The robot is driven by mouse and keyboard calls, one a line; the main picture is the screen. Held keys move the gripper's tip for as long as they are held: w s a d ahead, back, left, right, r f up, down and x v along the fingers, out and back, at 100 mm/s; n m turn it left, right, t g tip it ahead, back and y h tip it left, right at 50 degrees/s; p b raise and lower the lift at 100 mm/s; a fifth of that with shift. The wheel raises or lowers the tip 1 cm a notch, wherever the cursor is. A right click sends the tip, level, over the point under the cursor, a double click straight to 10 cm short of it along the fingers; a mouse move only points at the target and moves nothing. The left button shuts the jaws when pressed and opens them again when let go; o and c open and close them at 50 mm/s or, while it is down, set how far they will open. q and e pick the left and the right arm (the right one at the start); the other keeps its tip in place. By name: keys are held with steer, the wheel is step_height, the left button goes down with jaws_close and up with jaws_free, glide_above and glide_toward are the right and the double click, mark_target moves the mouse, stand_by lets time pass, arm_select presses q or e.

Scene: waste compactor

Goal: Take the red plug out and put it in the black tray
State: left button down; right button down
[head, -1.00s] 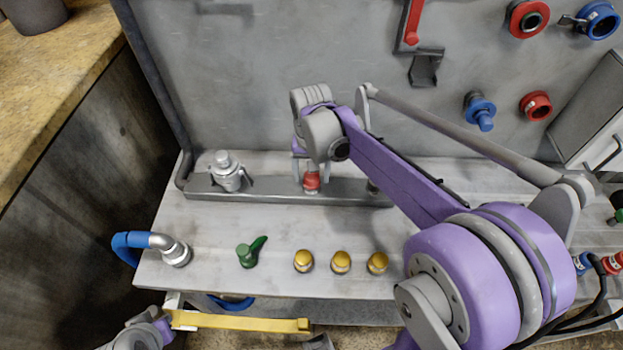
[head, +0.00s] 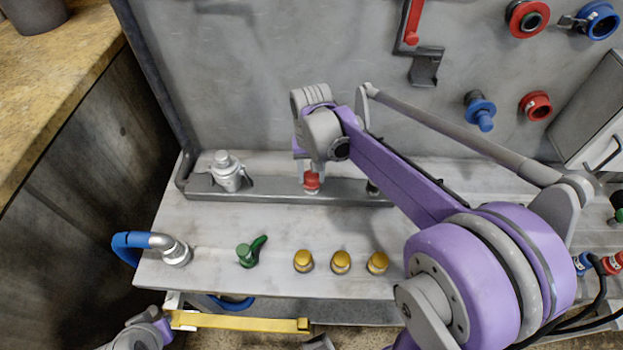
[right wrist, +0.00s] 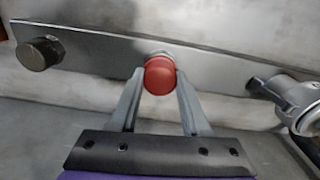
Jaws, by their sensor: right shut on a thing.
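The red plug (head: 312,181) stands at the metal rail (head: 270,193) along the back of the bench. My right gripper (head: 311,172) is above it with the fingers pointing down. In the right wrist view the red plug (right wrist: 160,75) sits between the fingertips of my right gripper (right wrist: 160,84), which is shut on it. A bit of its metal fitting shows behind the red cap, at the rail. My left arm shows only in part at the bottom left; I cannot make out its fingers. I see no black tray for certain.
A silver fitting (head: 228,172) stands on the rail to the left. A green lever (head: 251,251) and yellow knobs (head: 341,262) stand on the bench front. A grey wall panel rises behind.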

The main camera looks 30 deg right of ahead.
steer(key=n, duration=0.4)
steer(key=shift+n, duration=0.3)
steer(key=n, duration=0.4)
steer(key=shift+n, duration=0.4)
steer(key=shift+n, duration=0.3)
steer(key=n, duration=0.4)
steer(key=shift+n, duration=0.3)
